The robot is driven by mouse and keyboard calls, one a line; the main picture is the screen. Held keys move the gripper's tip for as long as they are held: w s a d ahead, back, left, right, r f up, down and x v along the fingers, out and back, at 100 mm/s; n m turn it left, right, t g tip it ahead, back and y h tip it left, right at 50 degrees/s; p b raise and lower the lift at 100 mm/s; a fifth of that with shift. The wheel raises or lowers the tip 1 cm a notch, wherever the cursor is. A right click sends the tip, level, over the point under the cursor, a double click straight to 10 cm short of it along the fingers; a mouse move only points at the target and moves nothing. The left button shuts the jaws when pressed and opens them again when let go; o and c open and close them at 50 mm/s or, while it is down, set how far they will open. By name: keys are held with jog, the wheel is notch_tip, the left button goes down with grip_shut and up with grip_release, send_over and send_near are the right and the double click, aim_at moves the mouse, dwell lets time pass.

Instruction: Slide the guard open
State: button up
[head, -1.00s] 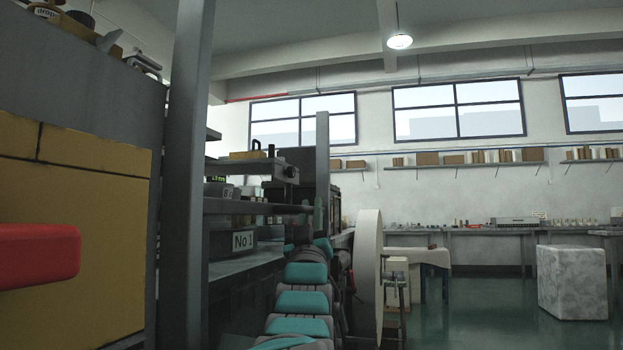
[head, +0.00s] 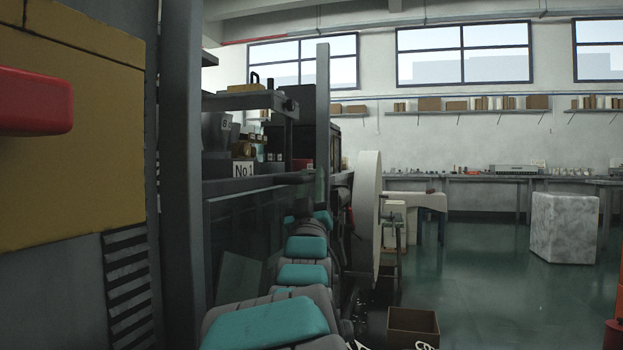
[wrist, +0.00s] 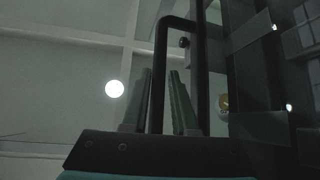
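The guard looks like a see-through panel (head: 240,240) in a grey frame on the machine at left, below the "No 1" label. In the wrist view a black bent handle bar (wrist: 160,65) rises and curves right at its top. My gripper (wrist: 160,72) has its two ridged fingers upright on either side of this bar. A gap shows between the bar and the right finger; contact on the left is unclear. In the head view my arm reaches forward along the machine, and my gripper is mostly hidden behind its links.
A red bar-shaped part (head: 35,102) and a yellow panel (head: 70,140) are close at left. A grey post (head: 181,180) stands beside them. A large pale disc (head: 366,215) is right of my arm. A cardboard box (head: 413,327) sits on the floor. Open green floor lies at right.

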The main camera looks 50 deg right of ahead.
jog(key=o, duration=0.3)
jog(key=v, duration=0.8)
dwell(0.3)
jog(key=shift+r, duration=0.1)
jog(key=shift+s, duration=0.1)
dwell(0.3)
